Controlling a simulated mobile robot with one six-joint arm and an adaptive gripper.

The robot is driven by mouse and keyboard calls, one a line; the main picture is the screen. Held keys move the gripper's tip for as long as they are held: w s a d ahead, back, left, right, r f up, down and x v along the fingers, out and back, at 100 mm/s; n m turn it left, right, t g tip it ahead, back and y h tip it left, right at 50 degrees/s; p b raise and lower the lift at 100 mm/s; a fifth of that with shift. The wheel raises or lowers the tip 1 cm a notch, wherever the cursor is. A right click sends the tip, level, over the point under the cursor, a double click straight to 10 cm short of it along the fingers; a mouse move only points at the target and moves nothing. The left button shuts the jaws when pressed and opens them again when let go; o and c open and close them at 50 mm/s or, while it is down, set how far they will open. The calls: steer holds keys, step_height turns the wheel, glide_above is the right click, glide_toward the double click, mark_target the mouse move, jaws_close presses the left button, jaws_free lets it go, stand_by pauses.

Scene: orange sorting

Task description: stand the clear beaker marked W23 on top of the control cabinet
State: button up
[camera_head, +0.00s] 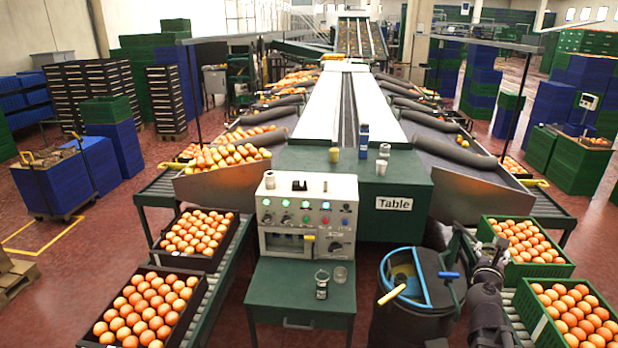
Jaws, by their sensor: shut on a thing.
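A clear beaker (321,284) with a dark lower part stands on the small green table in front of the control cabinet. A second clear vessel (340,275) stands behind it to the right. Markings are too small to read, so I cannot tell which is W23. The beige control cabinet (348,217) has several buttons and dials. Its top bears a small light cup, a black object and a tiny item. My dark gripper (453,250) is at the right, over the edge of the blue-rimmed bin, away from both vessels. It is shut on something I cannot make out.
The blue-rimmed bin (416,252) stands right of the small green table (285,308). Orange crates flank both sides, at left (150,275) and right (540,318). A green block marked Table (345,170) behind the cabinet bears a blue bottle (364,141) and several cups.

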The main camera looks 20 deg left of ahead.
step_height(320, 180, up, 7)
steer(key=p, duration=0.5)
steer(key=shift+f, duration=0.2)
steer(key=shift+s, duration=0.1)
